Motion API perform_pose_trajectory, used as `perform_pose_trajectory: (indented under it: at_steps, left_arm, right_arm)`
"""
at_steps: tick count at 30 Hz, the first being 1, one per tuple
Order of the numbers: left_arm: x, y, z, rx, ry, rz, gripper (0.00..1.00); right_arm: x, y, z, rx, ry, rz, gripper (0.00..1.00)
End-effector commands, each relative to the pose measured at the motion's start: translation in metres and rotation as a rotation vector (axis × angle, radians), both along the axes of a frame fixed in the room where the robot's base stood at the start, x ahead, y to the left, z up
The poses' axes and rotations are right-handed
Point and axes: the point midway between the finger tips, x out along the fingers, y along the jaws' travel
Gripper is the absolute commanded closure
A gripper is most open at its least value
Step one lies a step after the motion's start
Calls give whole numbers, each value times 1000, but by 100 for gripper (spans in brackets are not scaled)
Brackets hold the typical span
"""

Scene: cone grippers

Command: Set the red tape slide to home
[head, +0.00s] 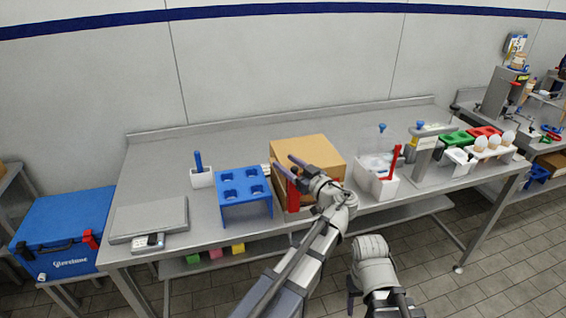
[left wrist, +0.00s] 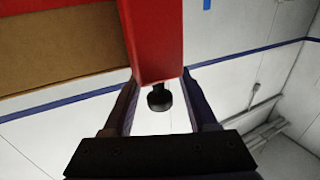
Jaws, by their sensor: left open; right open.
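The red tape slide (head: 292,194) is a red upright bar at the front of the cardboard box (head: 316,152) on the bench. In the left wrist view the red bar (left wrist: 153,40) comes down from the top edge and has a short black knob (left wrist: 159,98) at its end. My left gripper (head: 290,167) is at the box's front. Its fingers stand open on either side of the knob in the left wrist view (left wrist: 158,88), with gaps showing. My right gripper (head: 376,293) is low in front of the bench, empty and open, its fingertips partly hidden.
A blue rack (head: 243,190) and a white holder with a blue stick (head: 202,178) stand left of the box. A scale (head: 150,217) is further left. A white bin with a red handle (head: 378,180) stands right of the box. Bench space behind is clear.

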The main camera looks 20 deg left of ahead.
Motion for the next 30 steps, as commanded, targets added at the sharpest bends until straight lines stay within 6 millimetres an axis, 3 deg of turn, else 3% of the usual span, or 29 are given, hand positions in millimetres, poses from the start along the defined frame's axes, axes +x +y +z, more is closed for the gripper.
perform_pose_trajectory:
  at_steps: [2, 18, 30]
  left_arm:
    - [0, 0, 0, 0, 0, 0, 42]
    - [0, 0, 0, 0, 0, 0, 100]
    - [0, 0, 0, 0, 0, 0, 100]
  right_arm:
    - [0, 0, 0, 0, 0, 0, 42]
    - [0, 0, 0, 0, 0, 0, 42]
    - [0, 0, 0, 0, 0, 0, 42]
